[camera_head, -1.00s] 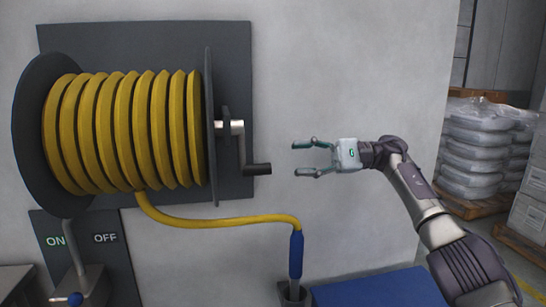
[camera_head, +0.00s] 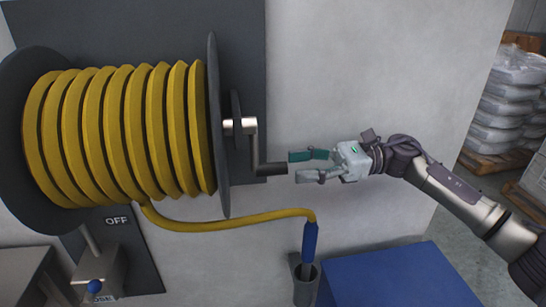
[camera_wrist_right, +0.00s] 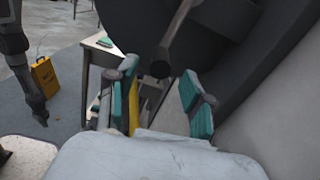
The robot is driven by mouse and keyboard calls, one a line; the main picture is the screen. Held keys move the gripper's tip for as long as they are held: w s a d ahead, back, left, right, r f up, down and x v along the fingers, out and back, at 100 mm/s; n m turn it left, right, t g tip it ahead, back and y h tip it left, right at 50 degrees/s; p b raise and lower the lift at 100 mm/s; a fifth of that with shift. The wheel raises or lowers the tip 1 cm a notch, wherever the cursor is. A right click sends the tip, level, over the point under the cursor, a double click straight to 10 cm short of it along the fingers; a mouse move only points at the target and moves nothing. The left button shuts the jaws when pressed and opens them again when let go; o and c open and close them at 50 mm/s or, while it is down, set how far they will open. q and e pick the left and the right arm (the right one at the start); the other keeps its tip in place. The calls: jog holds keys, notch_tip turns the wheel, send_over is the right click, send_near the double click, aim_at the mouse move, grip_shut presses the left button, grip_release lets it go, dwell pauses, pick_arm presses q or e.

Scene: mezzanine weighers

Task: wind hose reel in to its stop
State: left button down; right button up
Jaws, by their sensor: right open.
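The hose reel (camera_head: 120,130) is wound with several turns of yellow hose and is mounted on a dark wall plate. Its crank handle (camera_head: 271,169) hangs low on the reel's right side. The free hose (camera_head: 230,224) runs right to a blue nozzle (camera_head: 310,243) standing in a holder. My right gripper (camera_head: 300,166) is open, its fingertips at the handle's right end. In the right wrist view, the handle's round end (camera_wrist_right: 160,69) lies ahead, between the open fingers (camera_wrist_right: 163,93). My left gripper is not in view.
A blue surface (camera_head: 395,278) lies below my right arm. Stacked wrapped bags (camera_head: 508,100) stand on a pallet at the far right. The wall right of the crank is clear.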

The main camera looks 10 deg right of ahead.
aim_at(280, 163)
jog(key=a, duration=0.2)
jog(key=a+p, duration=0.1)
jog(key=a, duration=0.1)
jog(key=shift+a+r+p, duration=0.2)
jog(key=shift+a+p, duration=0.1)
jog(key=shift+a, duration=0.05)
jog(key=shift+a+f, duration=0.1)
jog(key=shift+a, duration=0.55)
jog(key=shift+c, duration=0.4)
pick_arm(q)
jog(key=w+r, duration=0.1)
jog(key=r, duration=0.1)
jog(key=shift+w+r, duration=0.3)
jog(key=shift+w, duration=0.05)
pick_arm(e)
grip_shut()
jog(key=shift+f, duration=0.1)
